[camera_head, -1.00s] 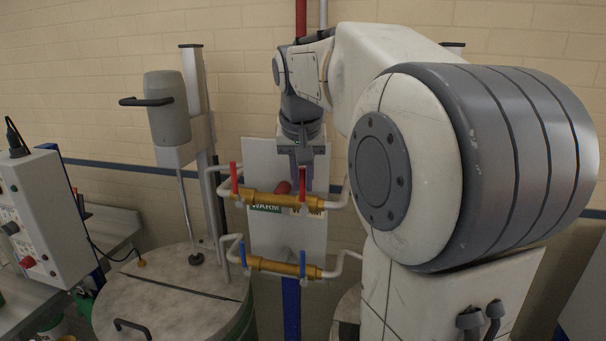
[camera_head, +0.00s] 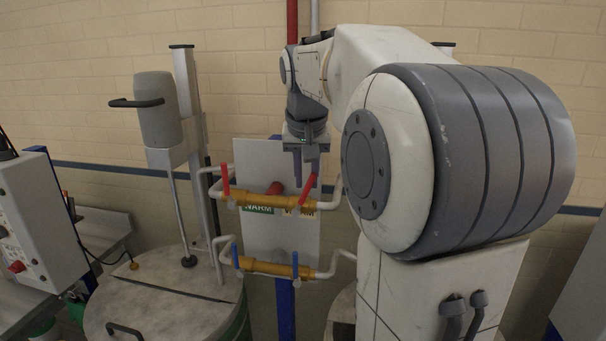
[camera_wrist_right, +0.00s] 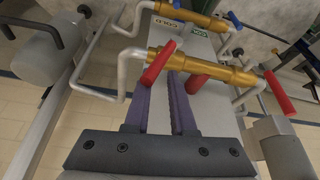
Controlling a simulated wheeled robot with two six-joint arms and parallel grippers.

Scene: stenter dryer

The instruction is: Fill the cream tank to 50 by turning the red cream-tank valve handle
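I cannot tell which belongs to the cream tank. My right gripper (camera_head: 306,178) points down at the right handle. In the wrist view its two purple fingers (camera_wrist_right: 160,88) stand apart, with the near red handle (camera_wrist_right: 157,64) at the left fingertip, seemingly touching it. The other red handle (camera_wrist_right: 280,92) is off to the right. My left gripper is out of view. No level reading is legible.
A lower brass pipe (camera_head: 268,268) with two blue handles runs below. A white backing plate (camera_head: 290,240) stands behind the pipes. A round tank lid (camera_head: 165,300) with a mixer (camera_head: 156,110) is at left, near a control box (camera_head: 38,220).

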